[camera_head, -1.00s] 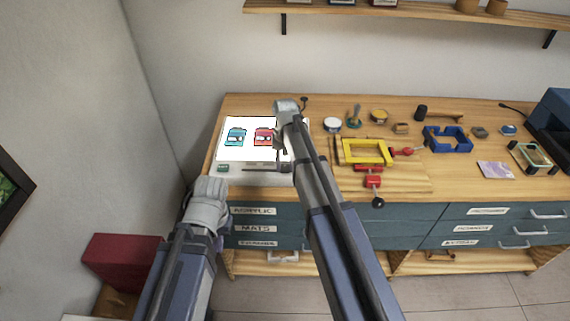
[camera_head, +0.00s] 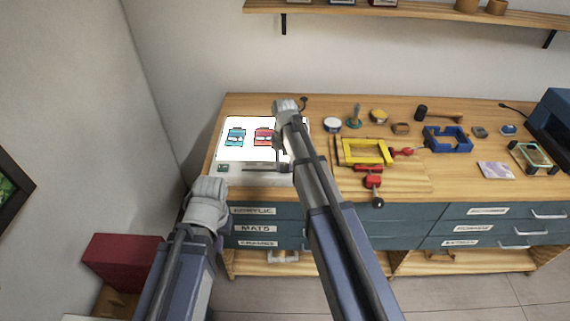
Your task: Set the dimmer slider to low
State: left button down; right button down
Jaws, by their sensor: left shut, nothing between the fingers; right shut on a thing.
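A bright white light pad (camera_head: 230,150) lies at the left end of the workbench, with a blue and a red picture on it. Its front strip carries the dimmer slider's dark slot (camera_head: 262,169); the slider knob is mostly hidden by my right arm. My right gripper (camera_head: 280,148) is over the pad's right part, largely hidden behind its own arm. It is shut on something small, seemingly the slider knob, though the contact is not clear. My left gripper (camera_head: 219,228) is shut and empty, low in front of the bench's left drawers, apart from the pad.
A small green block (camera_head: 223,168) sits at the pad's front left corner. A red box (camera_head: 120,260) stands lower left.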

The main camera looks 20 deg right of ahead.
aim_at(249, 170)
jog(key=w+a, duration=0.1)
jog(key=a, duration=0.3)
jog(key=w+a, duration=0.1)
jog(key=a, duration=0.2)
jog(key=w+a, duration=0.1)
jog(key=a, duration=0.3)
jog(key=shift+w+a, duration=0.2)
jog(key=shift+a, duration=0.15)
jog(key=c, duration=0.5)
grip_release()
jog(key=shift+a, duration=0.15)
jog(key=shift+r+p, duration=0.5)
notch_tip(249, 170, up, 7)
jog(key=p, duration=0.7)
